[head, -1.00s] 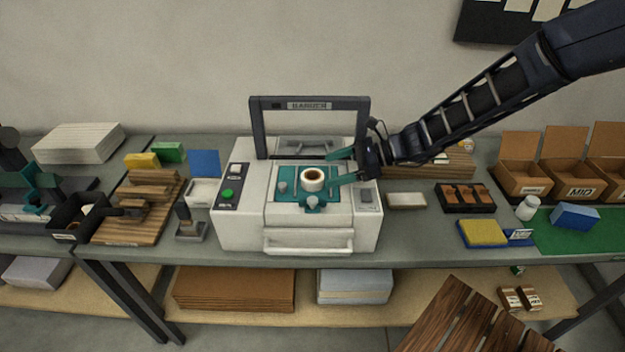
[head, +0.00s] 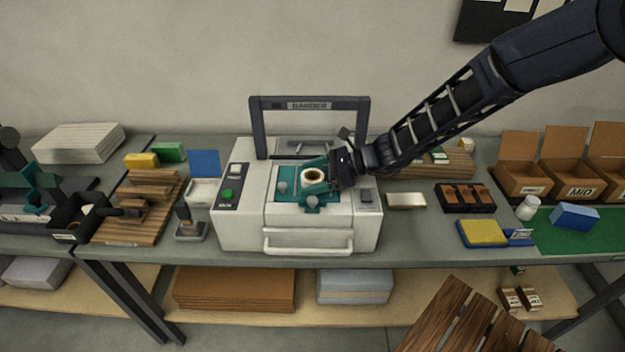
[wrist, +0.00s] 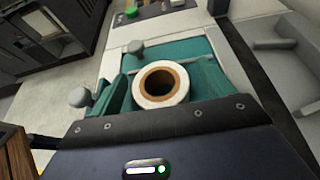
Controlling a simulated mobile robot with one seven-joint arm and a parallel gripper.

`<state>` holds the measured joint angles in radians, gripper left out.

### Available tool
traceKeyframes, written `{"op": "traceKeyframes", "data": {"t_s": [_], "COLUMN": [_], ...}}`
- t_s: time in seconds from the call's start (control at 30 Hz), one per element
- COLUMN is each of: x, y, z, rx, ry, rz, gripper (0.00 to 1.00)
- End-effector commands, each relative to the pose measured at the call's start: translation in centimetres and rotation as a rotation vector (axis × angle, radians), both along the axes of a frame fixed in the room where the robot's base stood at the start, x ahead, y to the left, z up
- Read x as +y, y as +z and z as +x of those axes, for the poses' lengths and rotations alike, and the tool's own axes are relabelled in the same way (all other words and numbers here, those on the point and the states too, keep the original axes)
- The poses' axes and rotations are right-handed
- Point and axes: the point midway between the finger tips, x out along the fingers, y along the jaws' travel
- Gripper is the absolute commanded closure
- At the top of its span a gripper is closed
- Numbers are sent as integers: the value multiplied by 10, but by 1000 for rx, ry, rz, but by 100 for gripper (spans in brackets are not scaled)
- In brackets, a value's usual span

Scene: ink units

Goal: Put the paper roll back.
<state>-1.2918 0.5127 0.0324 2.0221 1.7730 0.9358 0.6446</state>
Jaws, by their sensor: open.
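The paper roll (head: 313,175) is a white ring with a brown core. It stands on the teal plate on top of the grey-white bander machine (head: 240,228). My gripper (head: 314,177) is at the plate, its teal fingers open on either side of the roll. In the wrist view the roll (wrist: 160,87) sits upright with its hole facing up, just beyond the dark gripper body; whether the fingers touch it cannot be told.
The bander's dark arch (head: 310,104) rises behind the plate, and grey knobs (head: 312,202) stand around the plate. To the right are a small white block (head: 406,201), a black tray (head: 465,209) and open cardboard boxes (head: 522,186). A wooden rack (head: 150,190) is on the left.

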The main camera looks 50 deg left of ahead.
Motion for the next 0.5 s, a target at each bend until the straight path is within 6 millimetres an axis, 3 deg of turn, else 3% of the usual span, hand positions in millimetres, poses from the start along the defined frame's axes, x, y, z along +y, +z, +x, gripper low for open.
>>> {"op": "traceKeyframes", "data": {"t_s": [0.1, 0.33, 0.4, 0.5], "x": [0, 0, 0, 0], "y": [0, 0, 0, 0], "z": [0, 0, 0, 0], "rx": [0, 0, 0, 0], "ry": [0, 0, 0, 0], "rz": [0, 0, 0, 0], "gripper": [21, 66, 72, 72]}}
